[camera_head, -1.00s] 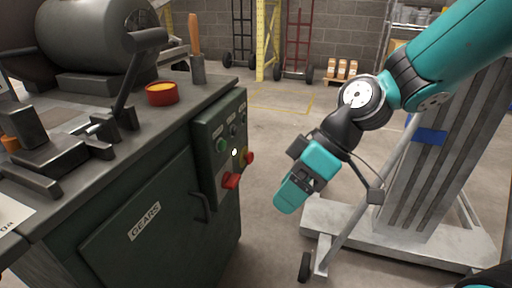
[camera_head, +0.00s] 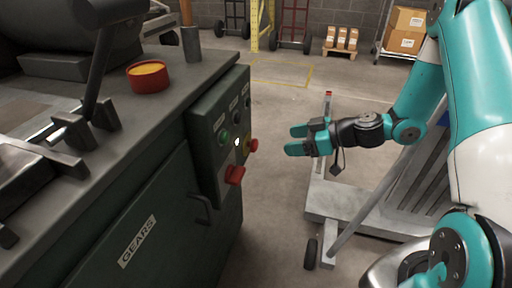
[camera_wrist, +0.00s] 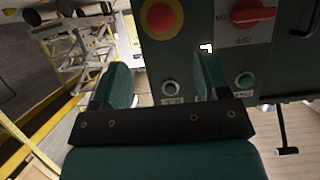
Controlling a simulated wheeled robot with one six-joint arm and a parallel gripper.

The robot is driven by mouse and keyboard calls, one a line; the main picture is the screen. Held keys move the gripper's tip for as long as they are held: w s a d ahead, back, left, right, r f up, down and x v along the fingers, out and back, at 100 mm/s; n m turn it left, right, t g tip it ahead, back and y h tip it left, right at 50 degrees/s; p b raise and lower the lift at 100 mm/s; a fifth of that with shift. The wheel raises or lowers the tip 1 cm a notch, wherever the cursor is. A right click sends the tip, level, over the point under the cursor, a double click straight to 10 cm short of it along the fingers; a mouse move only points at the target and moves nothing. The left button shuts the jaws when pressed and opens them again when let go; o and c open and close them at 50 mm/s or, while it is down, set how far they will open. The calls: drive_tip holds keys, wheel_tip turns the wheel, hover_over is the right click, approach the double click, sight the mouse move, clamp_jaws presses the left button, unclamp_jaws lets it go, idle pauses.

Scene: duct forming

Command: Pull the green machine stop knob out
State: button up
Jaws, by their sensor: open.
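The green knob (camera_head: 224,137) is on the left of the upper row on the machine's control panel (camera_head: 209,163). In the wrist view, which shows the panel upside down, the green knob (camera_wrist: 245,80) lies just right of the right finger. My gripper (camera_head: 295,140) is open and empty, to the right of the panel with a gap, its fingers pointing at it. The labels under the buttons are too small to read.
A red switch (camera_head: 235,174) and a red knob on yellow (camera_head: 252,145) sit below the upper row. A door handle (camera_head: 201,208) sticks out lower down. A red pot (camera_head: 148,77) stands on the machine top. The floor between machine and arm is clear.

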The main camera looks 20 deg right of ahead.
sight(257, 145)
drive_tip(key=b+x, duration=0.2)
drive_tip(key=x, duration=0.9)
drive_tip(key=shift+a+f, duration=0.1)
drive_tip(key=c, duration=1.3)
drive_tip(key=shift+o, duration=0.2)
drive_tip(key=shift+s+d+f+b, duration=0.1)
drive_tip(key=shift+s+d+b, duration=0.15)
drive_tip(key=shift+d+b, duration=0.2)
drive_tip(key=shift+s+d, duration=0.1)
drive_tip(key=o, duration=1.3)
drive_tip(key=shift+c, duration=0.2)
